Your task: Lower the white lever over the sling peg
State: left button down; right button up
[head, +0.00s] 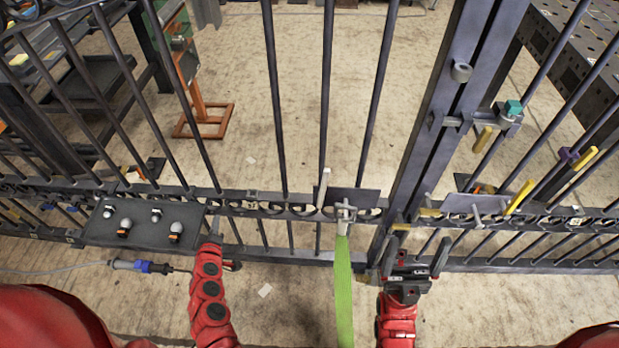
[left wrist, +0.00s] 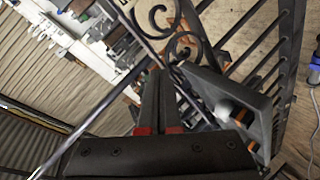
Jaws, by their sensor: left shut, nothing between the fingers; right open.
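The white lever (head: 324,187) stands nearly upright on the gate's middle rail in the head view, just left of a dark plate. The sling peg (head: 345,212) is a grey metal piece to the right of the lever's foot, and a green sling (head: 344,290) hangs down from it. The lever is apart from the peg at its top. My left gripper (head: 214,226) is shut and empty, well left of the lever, beside the dark tray. Its closed fingers show in the left wrist view (left wrist: 160,100). My right gripper (head: 416,255) is open and empty, right of the sling and below the rail.
A dark tray (head: 98,236) with several small knobs hangs on the gate at left. The gate's vertical bars and thick post (head: 440,120) stand ahead. Yellow levers (head: 520,197) sit at right. A cable with a blue connector (head: 145,267) lies below the tray.

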aim_at(323, 190)
pick_arm(q)
jog(key=s+d+r+m+h+p, duration=0.3)
jog(key=d+r+m+h+p, duration=0.2)
jog(key=d+r+h, duration=1)
notch_tip(323, 190, up, 2)
jog(key=shift+s+d+r+g, duration=0.15)
jog(key=shift+d+r+g, duration=0.2)
jog(key=shift+d, duration=0.65)
jog(key=shift+f, duration=0.1)
jog(key=s+d+p+x, duration=0.2)
jog(key=p+x, duration=0.1)
jog(key=x, duration=0.9)
jog(key=shift+w+d+f, duration=0.2)
jog(key=shift+w+d, duration=0.05)
jog(key=shift+d, duration=0.1)
jog(key=shift+d, duration=0.1)
